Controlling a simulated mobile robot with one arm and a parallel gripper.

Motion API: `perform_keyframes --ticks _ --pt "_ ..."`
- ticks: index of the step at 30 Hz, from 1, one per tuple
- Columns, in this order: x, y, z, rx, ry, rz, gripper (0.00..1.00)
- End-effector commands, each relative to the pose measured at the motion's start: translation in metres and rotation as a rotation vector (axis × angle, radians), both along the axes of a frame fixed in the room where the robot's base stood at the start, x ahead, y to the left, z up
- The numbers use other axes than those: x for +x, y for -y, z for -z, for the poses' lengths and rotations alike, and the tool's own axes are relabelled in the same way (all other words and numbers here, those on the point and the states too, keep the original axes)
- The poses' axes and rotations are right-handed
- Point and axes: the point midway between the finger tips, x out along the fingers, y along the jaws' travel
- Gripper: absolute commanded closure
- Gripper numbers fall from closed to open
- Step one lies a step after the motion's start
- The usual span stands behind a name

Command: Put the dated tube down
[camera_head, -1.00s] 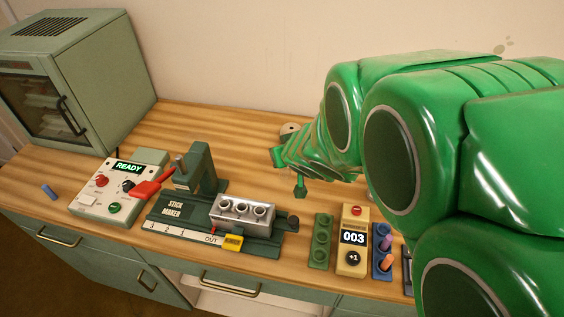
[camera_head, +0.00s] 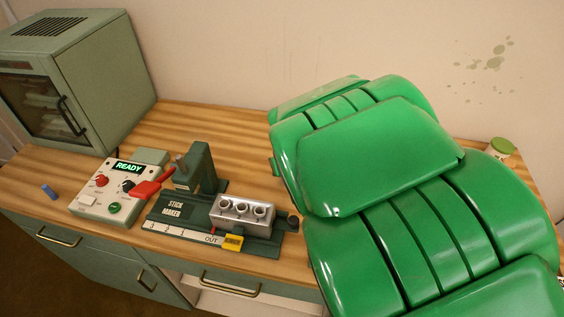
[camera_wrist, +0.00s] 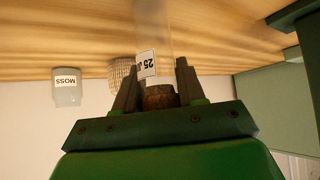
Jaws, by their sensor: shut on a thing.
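In the wrist view, my gripper (camera_wrist: 157,84) is shut on a clear tube (camera_wrist: 153,28) with a brown stopper-like end (camera_wrist: 160,97) between the fingers. A white label (camera_wrist: 147,64) on the tube reads "25" and appears upside down; the rest of its text is cut off or too small. The tube's far end runs out of the top of the picture, so I cannot tell whether it touches anything. In the head view my arm hides my gripper and the tube.
The wrist view shows a MOSS jar (camera_wrist: 67,87) and a textured beige thing (camera_wrist: 122,72) beside the tube. In the head view, the stick maker (camera_head: 173,210), READY panel (camera_head: 110,190) and green cabinet (camera_head: 100,85) stand left. A green-lidded jar (camera_head: 501,147) stands at the right.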

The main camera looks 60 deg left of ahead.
Motion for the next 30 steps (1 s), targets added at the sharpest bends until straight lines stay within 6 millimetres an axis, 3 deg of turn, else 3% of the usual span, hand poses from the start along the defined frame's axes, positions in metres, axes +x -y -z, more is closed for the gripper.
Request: perform_keyframes --ticks 14,15,19,30 --pt "0.0 0.0002 0.0046 -0.001 0.0 0.0 0.89" --pt "0.0 0.0002 0.0049 -0.001 0.0 0.0 0.58" --pt "0.0 0.0001 0.0045 -0.001 0.0 0.0 0.38" --pt "-0.0001 -0.0002 0.0016 0.0 0.0 0.0 0.35"
